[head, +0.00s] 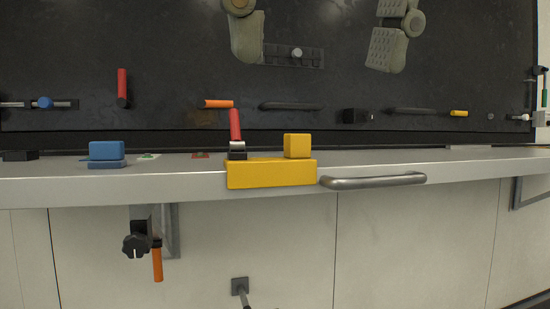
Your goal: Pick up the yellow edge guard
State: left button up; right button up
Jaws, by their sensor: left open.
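The yellow edge guard (271,174) sits on the front edge of the grey ledge (480,168), near the middle of the head view. It is a long yellow bar with a yellow block (297,146) standing at its right end. My left gripper (316,58) hangs in at the top of the view, open and empty. Its two grey fingers are wide apart, above the guard in the picture and not touching it. My right gripper is not in view.
A red-handled clamp (235,126) stands at the guard's left end. A metal bar handle (373,180) lies along the edge to its right. A blue block (106,150) sits farther left. A dark panel with several fittings rises behind.

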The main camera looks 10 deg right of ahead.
aim_at(297, 167)
jog(key=i+l, duration=0.15)
jog(key=i, duration=0.2)
jog(key=i+l, duration=0.15)
jog(key=i, duration=0.2)
jog(key=i+l, duration=0.2)
jog(key=i, duration=0.2)
